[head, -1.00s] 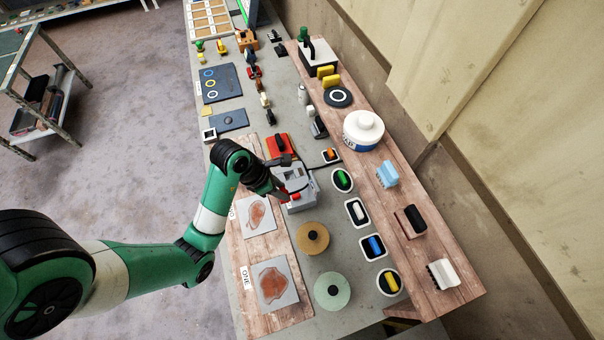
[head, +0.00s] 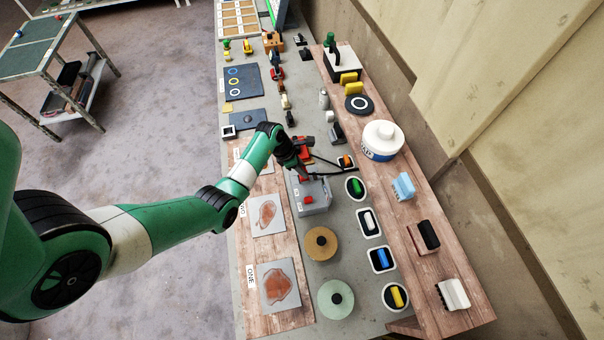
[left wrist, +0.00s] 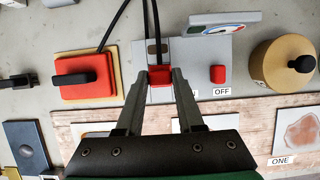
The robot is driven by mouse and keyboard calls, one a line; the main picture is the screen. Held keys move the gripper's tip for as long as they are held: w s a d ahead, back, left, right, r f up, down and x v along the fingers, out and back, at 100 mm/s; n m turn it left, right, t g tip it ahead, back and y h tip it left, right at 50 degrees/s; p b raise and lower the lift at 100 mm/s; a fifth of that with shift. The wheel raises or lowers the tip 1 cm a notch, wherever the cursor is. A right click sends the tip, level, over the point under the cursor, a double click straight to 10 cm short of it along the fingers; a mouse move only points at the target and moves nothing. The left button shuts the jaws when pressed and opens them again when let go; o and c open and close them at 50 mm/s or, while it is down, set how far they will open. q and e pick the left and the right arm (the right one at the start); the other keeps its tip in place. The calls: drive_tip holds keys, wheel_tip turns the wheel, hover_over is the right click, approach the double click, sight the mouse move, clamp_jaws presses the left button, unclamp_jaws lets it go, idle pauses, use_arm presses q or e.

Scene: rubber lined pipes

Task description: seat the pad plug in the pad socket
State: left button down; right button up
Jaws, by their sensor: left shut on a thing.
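My left gripper (left wrist: 160,80) is shut on a small red plug (left wrist: 160,75). Black cable runs up from the plug. The plug is over the grey control box (left wrist: 195,55), which has a gauge and dark slots. I cannot tell whether it is above a socket or in one; the socket opening is not clearly visible. A red pad (left wrist: 70,90) with a black handle lies left of the box. In the head view my left gripper (head: 303,174) is at the far end of the box (head: 316,196), and the red pad (head: 305,150) is beyond. My right gripper is not in view.
A red knob (left wrist: 218,73) by an OFF label is right of the plug. A tan round weight (left wrist: 283,63) stands farther right. Loose black cable arcs across the bench in the head view (head: 335,170). Wooden board with brown-stained tiles (head: 268,215) lies in front.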

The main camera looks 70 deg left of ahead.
use_arm(q)
drive_tip(key=shift+a+f+b, duration=0.1)
drive_tip(key=shift+f+b, duration=0.45)
drive_tip(key=shift+f, duration=1.05)
drive_tip(key=shift+f, duration=0.1)
drive_tip(key=shift+f, duration=0.15)
drive_tip(key=c, duration=0.5)
unclamp_jaws()
drive_tip(key=shift+c, duration=0.2)
drive_tip(key=p+v, duration=0.4)
drive_tip(key=v, duration=0.8)
drive_tip(key=shift+r, duration=0.25)
